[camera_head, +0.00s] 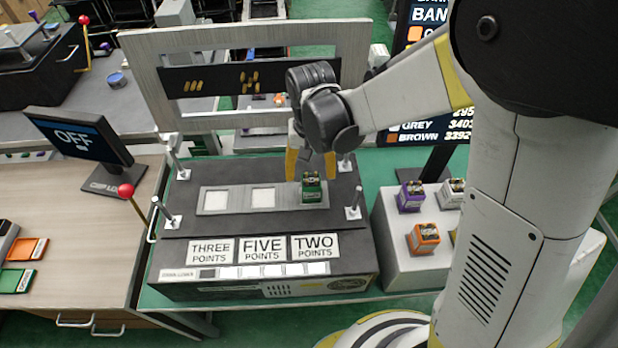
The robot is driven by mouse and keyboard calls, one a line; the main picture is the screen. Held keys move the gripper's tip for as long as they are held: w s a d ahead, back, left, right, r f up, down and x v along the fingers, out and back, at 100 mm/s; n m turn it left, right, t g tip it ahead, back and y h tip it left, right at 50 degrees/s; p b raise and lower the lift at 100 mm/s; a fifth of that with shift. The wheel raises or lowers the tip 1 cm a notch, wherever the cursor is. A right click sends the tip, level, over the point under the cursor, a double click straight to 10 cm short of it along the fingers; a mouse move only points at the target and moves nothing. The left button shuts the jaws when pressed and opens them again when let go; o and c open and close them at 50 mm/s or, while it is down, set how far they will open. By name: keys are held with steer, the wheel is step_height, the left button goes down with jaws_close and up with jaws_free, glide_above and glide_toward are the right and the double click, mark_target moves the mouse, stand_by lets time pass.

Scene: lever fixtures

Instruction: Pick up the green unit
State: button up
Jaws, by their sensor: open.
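The green unit (311,188) is a small green block with a dark, labelled top. It sits in the rightmost recess of the grey strip on the dark console (230,225), above the "TWO POINTS" label. My gripper (311,172) has yellow fingers and points down at the green unit. The fingers are apart, one to the left of the block's top and one to the right. I cannot tell whether they touch it. The gripper looks open.
The other two recesses (263,199) are empty. Metal posts (353,203) stand at the console's corners. A grey frame (150,80) rises behind. Purple (411,196), orange (424,238) and white (452,193) units sit on a pale box at right. A red-knobbed lever (126,191) and "OFF" screen (75,138) stand left.

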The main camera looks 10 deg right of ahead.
mark_target(311, 191)
steer(key=f+b, duration=0.1)
steer(key=f, duration=0.3)
steer(key=f+b, duration=0.1)
steer(key=f, duration=0.2)
steer(key=shift+s+d+b, duration=0.1)
steer(key=shift+s+b, duration=0.2)
steer(key=shift+s, duration=0.05)
steer(key=shift+c, duration=0.4)
steer(key=c, duration=1.3)
